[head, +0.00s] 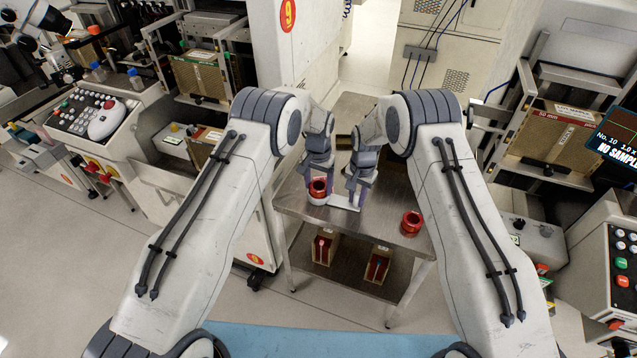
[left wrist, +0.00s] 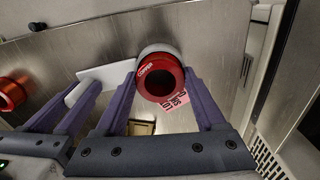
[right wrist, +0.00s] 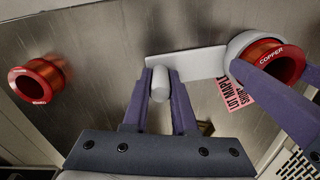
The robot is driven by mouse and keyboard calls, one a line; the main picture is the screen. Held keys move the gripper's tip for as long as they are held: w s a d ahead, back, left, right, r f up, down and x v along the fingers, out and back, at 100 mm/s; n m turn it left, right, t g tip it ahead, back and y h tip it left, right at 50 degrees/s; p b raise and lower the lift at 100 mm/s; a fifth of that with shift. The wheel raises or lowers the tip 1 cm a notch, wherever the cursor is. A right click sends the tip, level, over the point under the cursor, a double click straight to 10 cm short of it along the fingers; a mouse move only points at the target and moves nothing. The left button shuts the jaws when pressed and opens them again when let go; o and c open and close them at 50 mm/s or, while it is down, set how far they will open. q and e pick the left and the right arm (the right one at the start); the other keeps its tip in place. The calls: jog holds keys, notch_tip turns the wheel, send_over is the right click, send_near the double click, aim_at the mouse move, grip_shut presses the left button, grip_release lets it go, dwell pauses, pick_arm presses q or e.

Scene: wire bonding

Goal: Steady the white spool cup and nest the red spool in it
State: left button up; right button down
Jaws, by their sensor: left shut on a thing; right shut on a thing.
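The red spool (head: 318,187), marked COPPER, is at the white spool cup (head: 318,200) on the metal table. My left gripper (left wrist: 178,90) is shut on this spool, one finger on each side of it. In the left wrist view the cup's white rim shows behind the spool; in the right wrist view the cup (right wrist: 236,48) curves around it. How deep the spool sits is hidden. A flat white bar (right wrist: 195,62) runs from the cup to a rounded white grip. My right gripper (right wrist: 162,88) is shut on that grip, beside the cup.
Another red spool (head: 411,222) stands at the table's right side, apart from both grippers. A pink label (right wrist: 245,98) lies beside the cup. Boxes with red contents (head: 324,248) sit on the lower shelf. The table (head: 375,235) is bare toward its front edge.

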pick_arm(q)
jog(key=shift+f, duration=0.15)
jog(key=o, duration=1.3)
jog(key=shift+f, duration=0.1)
notch_tip(320, 180, up, 12)
jog(key=shift+s, duration=0.15)
pick_arm(e)
jog(key=c, duration=0.6)
grip_release()
